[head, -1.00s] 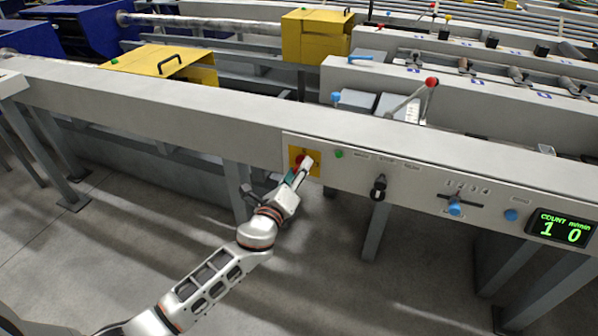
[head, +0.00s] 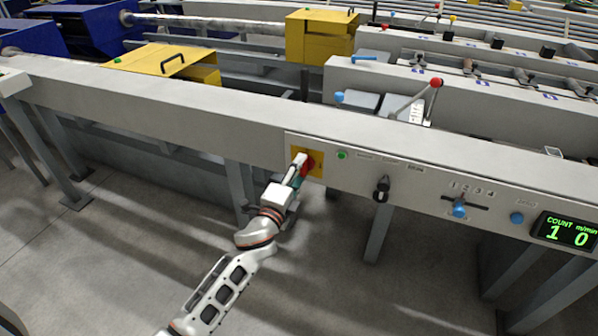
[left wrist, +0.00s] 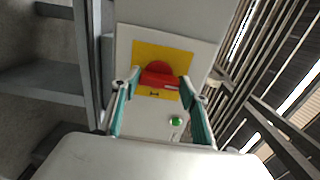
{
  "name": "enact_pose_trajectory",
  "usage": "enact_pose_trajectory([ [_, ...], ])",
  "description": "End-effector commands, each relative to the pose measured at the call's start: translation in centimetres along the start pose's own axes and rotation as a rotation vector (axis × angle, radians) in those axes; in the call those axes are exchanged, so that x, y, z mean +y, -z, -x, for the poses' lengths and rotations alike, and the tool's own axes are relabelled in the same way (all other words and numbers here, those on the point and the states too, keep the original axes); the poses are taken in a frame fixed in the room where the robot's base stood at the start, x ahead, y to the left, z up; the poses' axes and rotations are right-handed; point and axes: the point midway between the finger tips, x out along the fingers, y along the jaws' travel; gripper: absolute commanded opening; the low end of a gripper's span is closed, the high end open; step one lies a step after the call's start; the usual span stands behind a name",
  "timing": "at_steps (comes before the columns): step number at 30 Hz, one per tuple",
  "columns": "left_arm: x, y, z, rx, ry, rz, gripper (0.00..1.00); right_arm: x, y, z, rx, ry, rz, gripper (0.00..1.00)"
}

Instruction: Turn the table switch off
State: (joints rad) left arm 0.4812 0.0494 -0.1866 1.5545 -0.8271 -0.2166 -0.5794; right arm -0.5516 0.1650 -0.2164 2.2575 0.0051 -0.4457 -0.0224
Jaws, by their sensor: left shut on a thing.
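The table switch is a red rotary handle (head: 309,164) on a yellow plate (head: 318,172) at the left end of the front panel. My left gripper (head: 300,161) reaches it from below left and covers part of it. In the left wrist view, the red handle (left wrist: 158,76) sits between the two green-lined fingers, in front of the yellow plate (left wrist: 178,56). The left gripper is shut on the handle. The handle's exact angle is hard to tell behind the fingers. My right gripper is not in view.
Right of the switch are a green button (head: 341,155), a black knob (head: 381,189), a blue-knobbed slider (head: 459,208), a blue button (head: 517,218) and a display (head: 566,231) reading 1 and 0. Grey table legs (head: 377,232) stand below; open floor lies in front.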

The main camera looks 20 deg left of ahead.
Motion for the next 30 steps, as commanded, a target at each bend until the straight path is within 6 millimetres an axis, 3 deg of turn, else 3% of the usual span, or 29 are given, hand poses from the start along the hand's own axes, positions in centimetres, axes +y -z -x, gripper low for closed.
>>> enact_pose_trajectory([
  [16, 0.03, 0.03, 0.01, 0.001, 0.0, 0.029, 0.23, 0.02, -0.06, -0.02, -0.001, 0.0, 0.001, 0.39],
  [17, 0.03, 0.03, 0.01, 0.001, 0.0, 0.029, 0.47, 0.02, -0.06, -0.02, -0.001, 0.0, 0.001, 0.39],
  [18, 0.03, 0.03, 0.01, 0.001, 0.0, 0.029, 0.57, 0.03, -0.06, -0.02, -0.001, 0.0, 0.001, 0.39],
  [19, 0.03, 0.03, 0.01, 0.001, 0.0, 0.028, 0.61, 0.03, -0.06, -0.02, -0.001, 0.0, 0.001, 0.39],
  [30, 0.03, 0.01, 0.21, 0.0, 0.0, 0.025, 0.61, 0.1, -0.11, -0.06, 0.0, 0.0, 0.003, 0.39],
])
